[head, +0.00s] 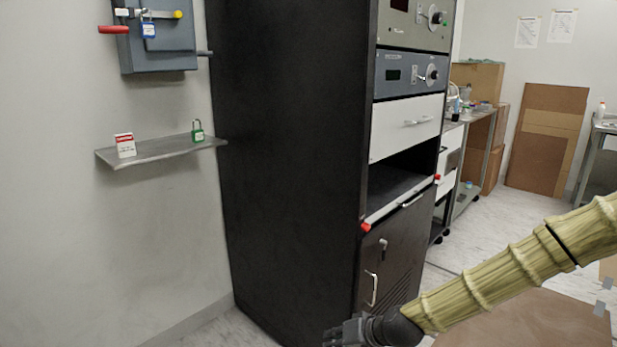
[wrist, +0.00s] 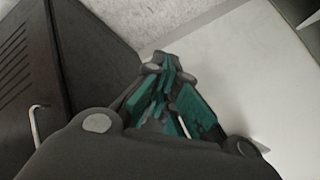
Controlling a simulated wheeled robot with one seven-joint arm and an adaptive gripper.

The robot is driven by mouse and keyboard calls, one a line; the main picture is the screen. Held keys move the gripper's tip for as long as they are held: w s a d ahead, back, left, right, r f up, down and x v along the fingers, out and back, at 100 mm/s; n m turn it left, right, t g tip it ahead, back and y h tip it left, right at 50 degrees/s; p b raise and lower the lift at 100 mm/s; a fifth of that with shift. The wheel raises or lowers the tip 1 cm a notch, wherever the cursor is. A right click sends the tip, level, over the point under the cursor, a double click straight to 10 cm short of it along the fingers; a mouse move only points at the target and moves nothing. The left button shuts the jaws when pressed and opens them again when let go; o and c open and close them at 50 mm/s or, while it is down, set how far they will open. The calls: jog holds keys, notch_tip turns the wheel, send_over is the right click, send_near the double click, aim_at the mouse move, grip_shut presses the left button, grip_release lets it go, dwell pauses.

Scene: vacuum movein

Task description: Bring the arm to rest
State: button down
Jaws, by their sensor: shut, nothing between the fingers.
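My gripper (head: 340,334) is at the bottom of the head view, low in front of the black rack cabinet, with my arm reaching in from the right. In the wrist view my gripper (wrist: 165,70) has its teal-padded fingers drawn together at the tips. Nothing is held between them. The fingers point toward a pale floor or wall surface, apart from any object I can make out. The lower part of the gripper is cut off by the head view's bottom edge.
The black cabinet (head: 290,130) stands close by, with an open slot and a handled lower door (head: 385,270). A wall shelf (head: 165,152) holds a red-white tag box (head: 125,146) and green padlock (head: 197,131).

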jog(key=s+d+f+m+g+h, duration=0.1)
jog(key=s+d+f+g+h, duration=0.15)
jog(key=s+f, duration=0.8)
jog(key=s+d+f+g+h, duration=0.1)
jog(key=s+d+f, duration=0.2)
jog(key=s+f, duration=0.75)
jog(key=s+d+f+g+h, duration=0.1)
jog(key=s+d+f+h, duration=0.1)
jog(key=s+d, duration=0.55)
jog(key=s+d+f+g+h, duration=0.15)
jog(key=s+d, duration=0.25)
jog(key=s, duration=0.6)
notch_tip(320, 180, up, 22)
jog(key=p, duration=2.2)
jog(key=shift+w+a+h+p, duration=0.15)
jog(key=shift+w+h+p, duration=0.05)
jog(key=shift+h+p, duration=0.1)
